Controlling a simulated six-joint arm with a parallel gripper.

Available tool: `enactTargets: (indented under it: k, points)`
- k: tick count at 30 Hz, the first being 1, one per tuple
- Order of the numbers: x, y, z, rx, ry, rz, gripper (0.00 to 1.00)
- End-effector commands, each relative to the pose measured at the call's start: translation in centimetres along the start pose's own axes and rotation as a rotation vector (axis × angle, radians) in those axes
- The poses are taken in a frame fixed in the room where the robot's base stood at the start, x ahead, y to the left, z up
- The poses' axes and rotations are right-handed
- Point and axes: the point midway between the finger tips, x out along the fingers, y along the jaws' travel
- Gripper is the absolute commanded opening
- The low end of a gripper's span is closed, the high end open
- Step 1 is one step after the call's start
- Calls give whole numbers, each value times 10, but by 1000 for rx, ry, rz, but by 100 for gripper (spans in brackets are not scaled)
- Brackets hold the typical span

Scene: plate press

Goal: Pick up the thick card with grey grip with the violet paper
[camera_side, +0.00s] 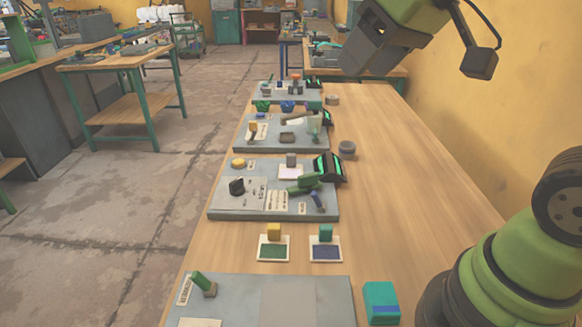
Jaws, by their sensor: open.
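Two cards lie on the wooden table in front of the middle grey board. The right card (326,254) has a blue-violet paper area and a teal block grip (325,233). The left card (273,254) has a green paper area and a yellow block grip (274,232). A small grey block (291,159) stands at a white card (289,173) on the middle board; I cannot make out any violet on it. My gripper (362,56) is open, high at the top right, well above the table and far from the cards. Its fingertips are hard to make out.
The middle board (225,214) holds a green-handled device (303,185), a black knob (237,187) and a dark box with green stripes (328,167). The front board (335,300) has a teal block (381,302) at its right. The table's right side (400,190) is mostly clear.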

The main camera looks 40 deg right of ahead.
Motion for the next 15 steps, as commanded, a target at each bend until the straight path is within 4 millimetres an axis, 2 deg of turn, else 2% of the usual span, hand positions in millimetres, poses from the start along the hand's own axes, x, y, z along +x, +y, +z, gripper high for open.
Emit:
enactTargets:
  k: [1,3,7,11,15]
  points:
    - [17,7,-16,-42,-21,8,53]
    - [39,17,-36,-115,-38,15,53]
    - [87,41,-64,-246,-70,24,53]
    - [142,70,-79,-376,-105,27,53]
    - [196,99,-82,-498,-135,24,53]
